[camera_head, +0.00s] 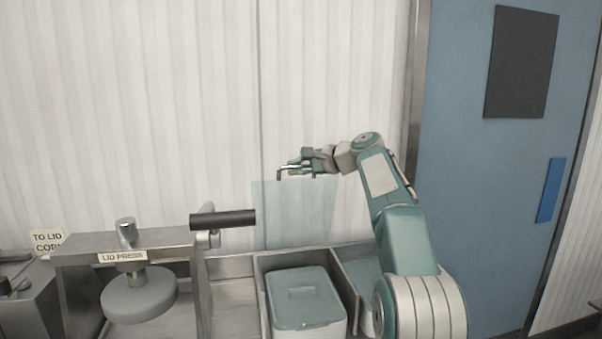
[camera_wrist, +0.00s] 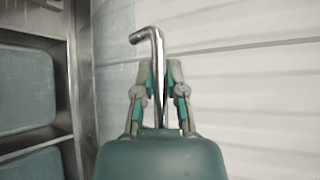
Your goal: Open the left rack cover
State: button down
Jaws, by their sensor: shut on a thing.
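A clear, bluish rack cover (camera_head: 290,218) stands roughly upright above the back edge of the steel rack (camera_head: 258,290). My gripper (camera_head: 290,170) is at the cover's top edge, shut on a bent metal handle (camera_head: 279,175). In the wrist view my gripper (camera_wrist: 160,100) has its fingers on both sides of the shiny handle (camera_wrist: 157,50), whose bent end points left. A lidded container (camera_head: 303,300) sits in the open left compartment below. Where the handle joins the cover is hard to make out.
A lid press (camera_head: 138,290) with a dark lever (camera_head: 222,218) stands to the left of the rack. A second compartment (camera_head: 358,278) lies to the right, partly hidden by my arm. A ribbed wall (camera_head: 180,100) is close behind; a blue door (camera_head: 460,150) is at right.

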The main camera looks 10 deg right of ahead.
jog(key=shift+w+r, duration=0.1)
jog(key=shift+w, duration=0.25)
dwell(0.3)
jog(key=c, duration=0.7)
grip_release()
jog(key=v, duration=1.2)
jog(key=shift+c, duration=0.2)
